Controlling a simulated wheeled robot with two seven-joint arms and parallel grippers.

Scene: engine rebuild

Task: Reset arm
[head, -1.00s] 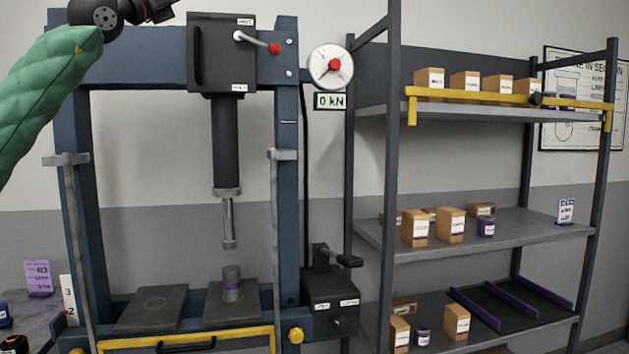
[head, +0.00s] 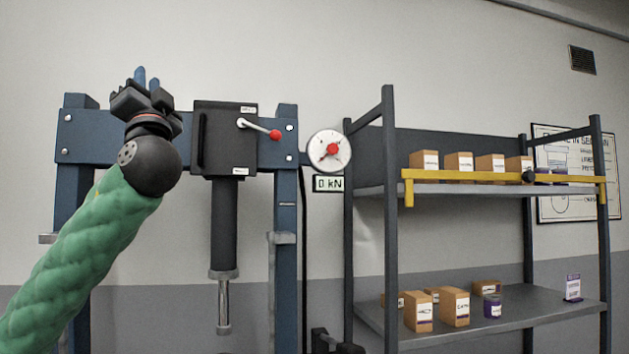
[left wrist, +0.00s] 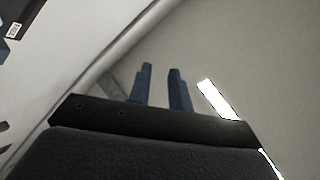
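My left arm comes in from the lower left in the head view, in a green padded sleeve. My left gripper (head: 146,78) points up in front of the top left of the blue press frame. In the left wrist view its two blue fingers (left wrist: 160,88) stand apart with a gap and nothing between them. They point toward the ceiling and upper wall. My right gripper is not in the head view.
The blue press (head: 85,135) has a black ram unit (head: 225,140), a red-knobbed lever (head: 274,134) and a gauge (head: 330,151) over a 0 kN display (head: 328,184). A shelf rack (head: 391,230) with small boxes and a yellow bar (head: 480,179) stands right.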

